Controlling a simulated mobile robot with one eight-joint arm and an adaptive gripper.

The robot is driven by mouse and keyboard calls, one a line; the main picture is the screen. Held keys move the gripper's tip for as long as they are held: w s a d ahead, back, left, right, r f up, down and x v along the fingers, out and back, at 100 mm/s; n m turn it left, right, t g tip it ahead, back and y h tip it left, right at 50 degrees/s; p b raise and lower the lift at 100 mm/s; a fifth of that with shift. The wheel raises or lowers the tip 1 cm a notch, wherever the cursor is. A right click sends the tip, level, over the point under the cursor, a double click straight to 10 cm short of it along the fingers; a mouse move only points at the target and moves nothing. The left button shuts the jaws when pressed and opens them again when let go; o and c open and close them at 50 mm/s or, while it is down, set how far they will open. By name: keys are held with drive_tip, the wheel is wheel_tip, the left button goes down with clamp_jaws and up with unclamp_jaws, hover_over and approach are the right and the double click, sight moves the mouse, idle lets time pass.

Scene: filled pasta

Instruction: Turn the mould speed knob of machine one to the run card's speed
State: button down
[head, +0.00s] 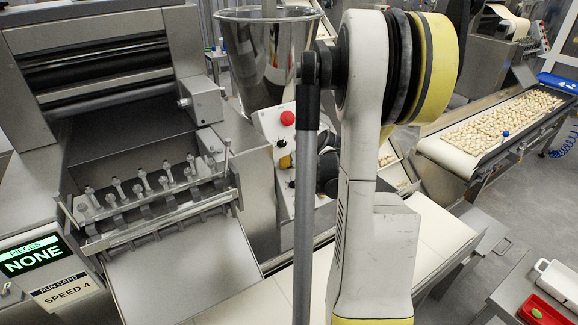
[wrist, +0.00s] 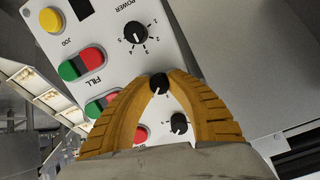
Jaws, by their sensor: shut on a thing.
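In the wrist view my gripper (wrist: 160,82) is shut on a small black knob (wrist: 159,86) on the white control panel (wrist: 108,43). The fingers hide this knob's label and most of its scale, so its setting cannot be read. In the head view the run card (head: 67,289) reads SPEED 4. The panel (head: 268,124) is partly behind my arm there, and the gripped knob is hidden.
The panel also has a yellow jog button (wrist: 51,20), green and red fill buttons (wrist: 82,64) and a red stop button (head: 287,118). A steel hopper (head: 262,60) stands above the panel. A display (head: 36,258) reads PIECES NONE. A conveyor with pasta (head: 490,130) is at right.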

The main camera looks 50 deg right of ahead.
drive_tip(key=shift+m, duration=0.3)
drive_tip(key=c, duration=1.5)
unclamp_jaws()
drive_tip(key=v, duration=1.2)
drive_tip(key=shift+a, duration=0.1)
